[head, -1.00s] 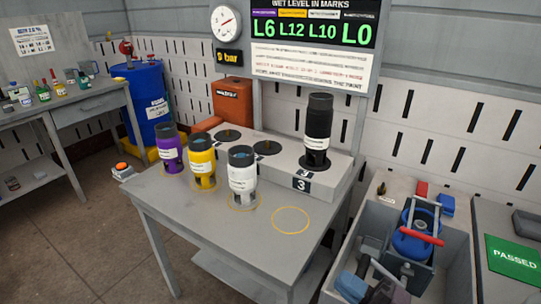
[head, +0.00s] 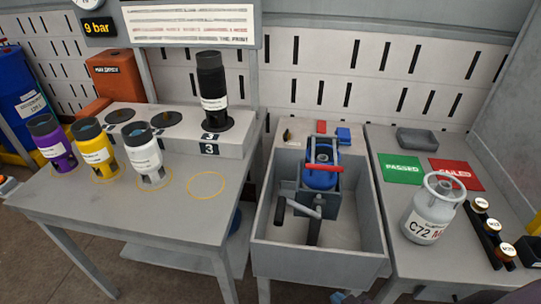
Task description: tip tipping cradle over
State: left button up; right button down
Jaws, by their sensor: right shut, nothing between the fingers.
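The tipping cradle (head: 297,206) stands in the open grey basin in the middle of the head view. It has a red bar (head: 323,168), and a grey crank-like arm with dark ends reaches toward the front. A blue cylinder (head: 320,179) sits at its back, partly covered by the red bar and frame; I cannot tell its exact tilt. Only a small blue-and-dark part of my right gripper (head: 338,297) seems to show at the bottom edge, in front of the basin and apart from the cradle. It is shut and empty. My left gripper is out of view.
The basin walls (head: 262,243) surround the cradle. On the left table stand purple (head: 53,143), yellow (head: 96,152), white (head: 144,155) and black (head: 211,92) cylinders. On the right bench are a grey cylinder (head: 428,217), a green mat (head: 400,168) and a red mat (head: 462,175).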

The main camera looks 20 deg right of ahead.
aim_at(311, 199)
jog(key=i+j, duration=0.1)
jog(key=j, duration=0.2)
jog(key=i+j, duration=0.1)
jog(key=j, duration=0.2)
jog(key=i+j+z, duration=0.1)
jog(key=j+z, duration=0.3)
jog(key=j, duration=0.3)
jog(key=z, duration=1.15)
